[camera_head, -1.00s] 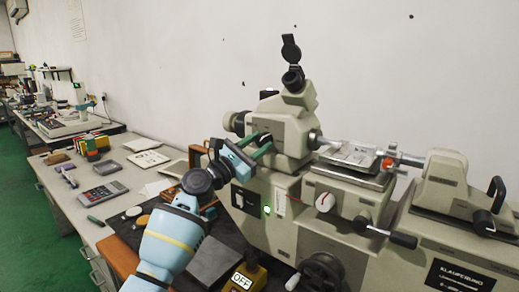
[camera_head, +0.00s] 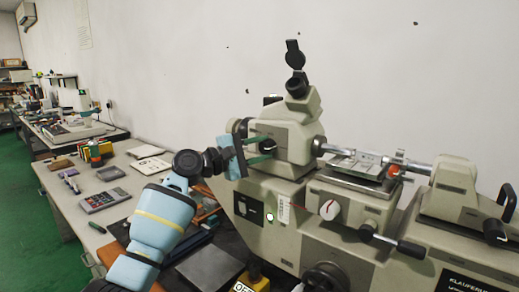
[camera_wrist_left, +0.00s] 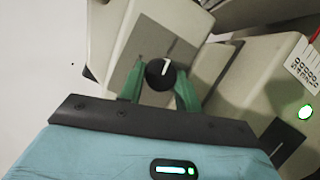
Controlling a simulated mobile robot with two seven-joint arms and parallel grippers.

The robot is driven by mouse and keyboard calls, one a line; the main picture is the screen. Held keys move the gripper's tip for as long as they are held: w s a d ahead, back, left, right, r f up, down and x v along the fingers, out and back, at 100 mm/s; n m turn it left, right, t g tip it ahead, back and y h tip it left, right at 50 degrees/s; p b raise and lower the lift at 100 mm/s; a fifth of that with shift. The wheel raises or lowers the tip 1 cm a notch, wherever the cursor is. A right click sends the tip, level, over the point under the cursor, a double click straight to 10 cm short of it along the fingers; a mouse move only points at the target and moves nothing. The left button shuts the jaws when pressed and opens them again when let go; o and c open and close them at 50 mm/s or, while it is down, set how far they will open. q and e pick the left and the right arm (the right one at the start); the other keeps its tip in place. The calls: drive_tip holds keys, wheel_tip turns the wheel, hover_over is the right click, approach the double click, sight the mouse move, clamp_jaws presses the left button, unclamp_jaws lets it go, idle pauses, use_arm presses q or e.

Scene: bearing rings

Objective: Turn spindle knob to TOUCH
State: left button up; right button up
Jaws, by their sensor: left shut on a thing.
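The spindle knob (camera_wrist_left: 161,74) is a round black knob with a white pointer line on the headstock of the grey-beige machine (camera_head: 290,140). In the wrist view its line points nearly straight up in the picture. My left gripper (camera_head: 268,150) comes in from the left, its two green fingers on either side of the knob. The fingers also show around it in the wrist view (camera_wrist_left: 158,85), shut on it. In the head view the fingers partly hide the knob. I see no readable TOUCH label. My right gripper is not in view.
A lit green lamp (camera_wrist_left: 306,112) is on the machine's front below the headstock. A dial with a red pointer (camera_head: 329,209) and a black-ended lever (camera_head: 410,248) stand to the right. A calculator (camera_head: 105,199) and several small items lie on the bench at left.

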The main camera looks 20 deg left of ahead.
use_arm(q)
drive_tip(key=shift+m+g, duration=0.3)
drive_tip(key=shift+m, duration=0.4)
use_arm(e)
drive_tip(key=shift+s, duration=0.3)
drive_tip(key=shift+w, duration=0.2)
use_arm(q)
drive_tip(key=o, duration=1)
drive_tip(key=shift+c, duration=0.2)
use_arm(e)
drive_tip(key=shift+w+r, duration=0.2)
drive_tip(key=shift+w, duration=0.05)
use_arm(q)
drive_tip(key=shift+f, duration=0.15)
